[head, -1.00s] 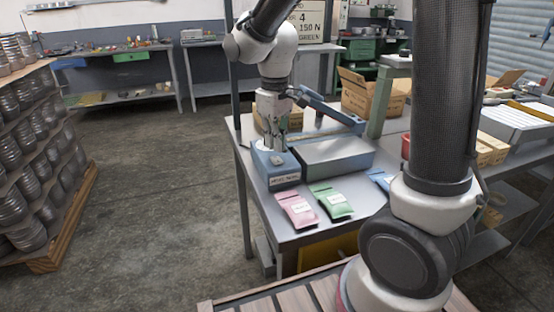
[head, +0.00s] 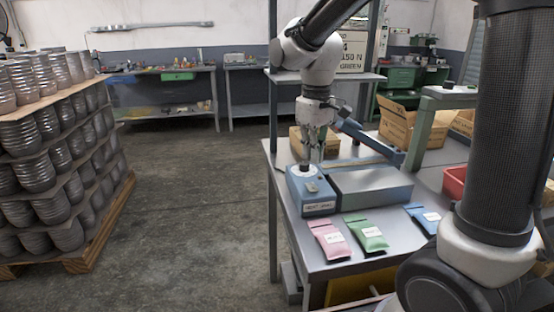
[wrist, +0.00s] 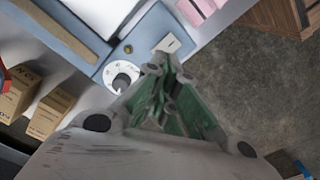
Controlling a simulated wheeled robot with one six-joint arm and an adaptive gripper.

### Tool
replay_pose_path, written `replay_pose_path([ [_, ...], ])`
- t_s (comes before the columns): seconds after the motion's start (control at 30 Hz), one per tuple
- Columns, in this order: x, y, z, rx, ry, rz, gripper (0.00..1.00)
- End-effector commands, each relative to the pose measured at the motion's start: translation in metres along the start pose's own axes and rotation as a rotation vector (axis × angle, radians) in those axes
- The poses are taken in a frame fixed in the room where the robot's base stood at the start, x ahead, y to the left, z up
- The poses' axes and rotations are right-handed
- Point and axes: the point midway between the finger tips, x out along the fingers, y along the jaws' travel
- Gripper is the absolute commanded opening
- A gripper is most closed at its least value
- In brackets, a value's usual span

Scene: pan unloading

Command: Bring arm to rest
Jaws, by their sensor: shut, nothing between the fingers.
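My gripper (head: 314,158) is shut and empty. It points down just above the blue-grey sealer box (head: 308,193), near its back edge in the head view. In the wrist view the closed fingertips of my gripper (wrist: 162,66) show over the edge of the sealer box (wrist: 150,40), beside its white dial (wrist: 122,76). I cannot tell whether the tips touch the box. My arm reaches down from above, bent at the elbow.
On the grey bench (head: 291,225) lie a pink pouch (head: 328,240), a green pouch (head: 367,234) and a blue pouch (head: 423,218). A grey box (head: 371,192) adjoins the sealer. A loaded pallet (head: 85,255) stands left. Open floor (head: 200,215) lies between.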

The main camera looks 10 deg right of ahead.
Motion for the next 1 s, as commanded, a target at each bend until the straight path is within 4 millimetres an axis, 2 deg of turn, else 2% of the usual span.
replay_pose_path([
  [0.07,0.006,-0.001,0.006,0.028,-0.015,-0.002,0.00],
  [0.1,0.012,-0.002,0.015,0.040,-0.031,-0.004,0.00],
  [0.17,0.010,-0.003,0.036,0.070,-0.030,-0.004,0.00],
  [0.27,-0.001,0.004,0.072,0.138,0.003,0.000,0.00],
  [0.5,-0.028,0.022,0.172,0.339,0.163,0.027,0.00],
  [0.6,-0.035,0.026,0.204,0.407,0.236,0.046,0.00],
  [0.7,-0.043,0.029,0.225,0.456,0.299,0.067,0.00],
  [0.8,-0.052,0.032,0.235,0.491,0.349,0.085,0.00],
  [1.0,-0.057,0.035,0.239,0.512,0.370,0.095,0.00],
])
